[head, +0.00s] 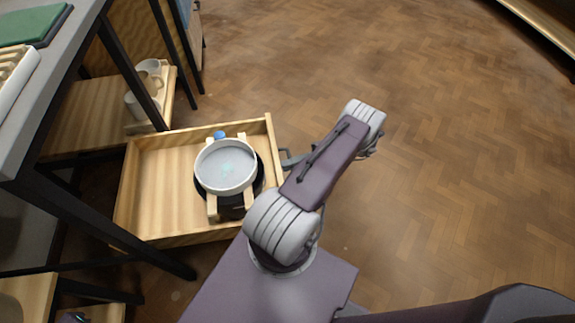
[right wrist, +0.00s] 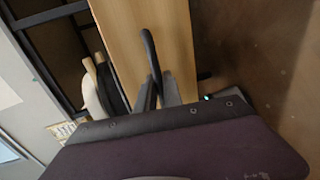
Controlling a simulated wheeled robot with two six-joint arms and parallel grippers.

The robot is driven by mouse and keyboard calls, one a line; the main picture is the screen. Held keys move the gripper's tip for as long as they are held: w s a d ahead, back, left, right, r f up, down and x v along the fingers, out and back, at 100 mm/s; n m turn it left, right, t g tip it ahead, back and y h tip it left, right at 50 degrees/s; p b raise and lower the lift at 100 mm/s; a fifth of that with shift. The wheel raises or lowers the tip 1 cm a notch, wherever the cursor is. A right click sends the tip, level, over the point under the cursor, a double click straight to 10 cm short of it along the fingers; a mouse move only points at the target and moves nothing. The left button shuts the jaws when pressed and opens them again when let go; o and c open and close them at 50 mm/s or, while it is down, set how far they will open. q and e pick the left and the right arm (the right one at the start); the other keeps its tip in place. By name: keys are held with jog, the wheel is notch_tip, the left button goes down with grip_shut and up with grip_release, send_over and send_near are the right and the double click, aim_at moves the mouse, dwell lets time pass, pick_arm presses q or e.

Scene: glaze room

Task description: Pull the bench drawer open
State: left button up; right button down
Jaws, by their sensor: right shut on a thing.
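The bench drawer (head: 160,190) is a pale wooden box. In the head view it stands pulled out from under the grey bench, its inside showing. Its front panel (right wrist: 150,35) fills the middle of the right wrist view. A dark curved handle (right wrist: 149,48) is on that panel. My right gripper (head: 288,160) is at the outer side of the drawer front, and its fingers (right wrist: 157,92) are shut on the handle in the right wrist view. The forearm partly hides the front panel in the head view. My left gripper is not in view.
A white round-rimmed vessel (head: 226,166) sits on wooden bars over a dark round thing in the drawer, near a small blue item (head: 219,134). Black bench legs (head: 105,228) stand left. Mugs (head: 149,68) stand on a low shelf. The wooden floor (head: 440,130) at right is clear.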

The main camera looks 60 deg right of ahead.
jog(key=c, duration=1.8)
grip_release()
jog(key=shift+s+d, duration=0.15)
jog(key=b+v, duration=0.3)
jog(key=v, duration=0.5)
jog(key=shift+s+d, duration=0.2)
jog(key=shift+s, duration=0.1)
